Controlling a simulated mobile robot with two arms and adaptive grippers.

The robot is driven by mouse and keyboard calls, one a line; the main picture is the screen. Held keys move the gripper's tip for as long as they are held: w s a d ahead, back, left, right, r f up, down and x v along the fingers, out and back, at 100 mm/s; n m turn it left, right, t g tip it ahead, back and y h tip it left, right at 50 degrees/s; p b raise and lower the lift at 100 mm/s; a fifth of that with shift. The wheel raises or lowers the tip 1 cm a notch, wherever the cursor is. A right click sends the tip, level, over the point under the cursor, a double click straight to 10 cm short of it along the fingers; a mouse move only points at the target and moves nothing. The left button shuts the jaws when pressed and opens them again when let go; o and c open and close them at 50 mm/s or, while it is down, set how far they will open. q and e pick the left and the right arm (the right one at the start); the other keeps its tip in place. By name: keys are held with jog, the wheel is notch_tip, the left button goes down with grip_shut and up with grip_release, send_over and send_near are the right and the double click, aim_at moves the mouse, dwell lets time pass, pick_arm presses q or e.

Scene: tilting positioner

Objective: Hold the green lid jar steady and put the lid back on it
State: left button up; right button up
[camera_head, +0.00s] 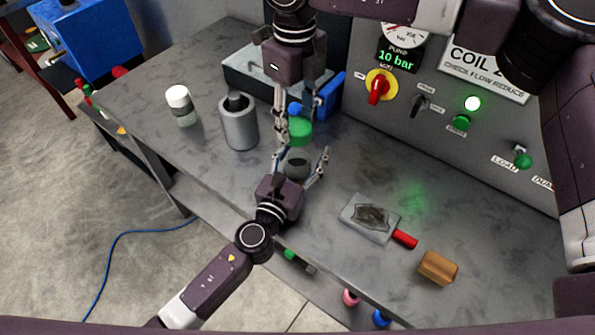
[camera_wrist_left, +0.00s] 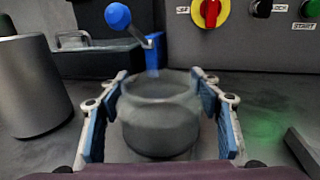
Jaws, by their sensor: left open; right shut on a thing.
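The jar (camera_head: 297,164), a dark grey open-topped pot, stands upright on the bench. My left gripper (camera_head: 302,160) is open around it, one finger on each side. In the left wrist view the jar (camera_wrist_left: 158,118) sits between the blue finger pads, with a gap visible on both sides. The green lid (camera_head: 300,132) is in my right gripper (camera_head: 295,124), which comes down from the top and is shut on it. In the head view the lid appears just beyond the jar's mouth; its exact height above it is hard to tell. The lid is not visible in the left wrist view.
A grey cylinder (camera_head: 238,122) and a white-capped jar (camera_head: 181,104) stand left of the jar. A grey tray (camera_head: 245,84) and a blue-knobbed lever (camera_wrist_left: 118,17) are behind. A red-handled scraper (camera_head: 404,239) and a wooden block (camera_head: 438,267) lie right. The control panel (camera_head: 450,110) bounds the back.

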dwell(0.3)
pick_arm(q)
grip_shut()
dwell(0.3)
